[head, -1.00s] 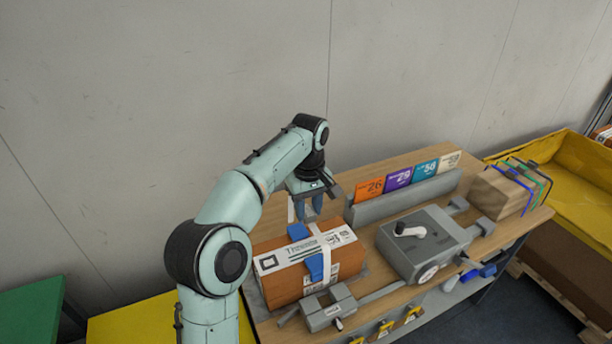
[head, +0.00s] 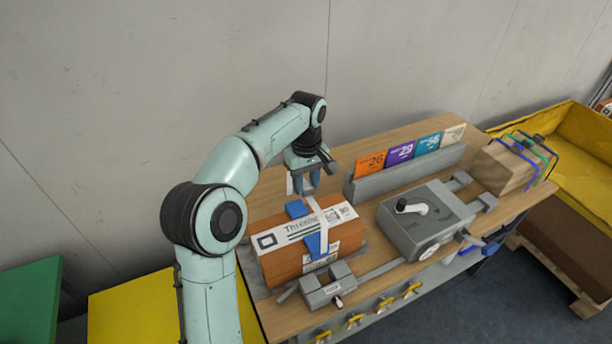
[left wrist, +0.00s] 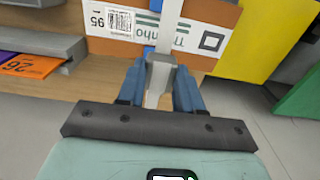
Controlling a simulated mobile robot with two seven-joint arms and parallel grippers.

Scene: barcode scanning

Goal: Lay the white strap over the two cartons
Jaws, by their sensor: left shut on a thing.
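An orange-brown load with a white printed top band (head: 275,237) lies on the wooden bench in the head view; I cannot make out a seam between two cartons. The white strap (head: 323,238) crosses its top, over two blue pieces, one at the back edge (head: 296,208) and one at the front edge (head: 314,246). My left gripper (head: 304,187) is behind the load, fingers pointing down. In the left wrist view its blue fingers (left wrist: 158,92) are shut on the strap (left wrist: 168,30), which runs from them onto the carton (left wrist: 213,18). My right gripper is not in view.
A grey clamp block (head: 327,291) stands at the load's front. A grey machine with a crank (head: 425,222) is to its right. A grey rack (head: 405,175) holds numbered cards. A banded wooden box (head: 510,168) sits at the bench's far right. The wall is close behind.

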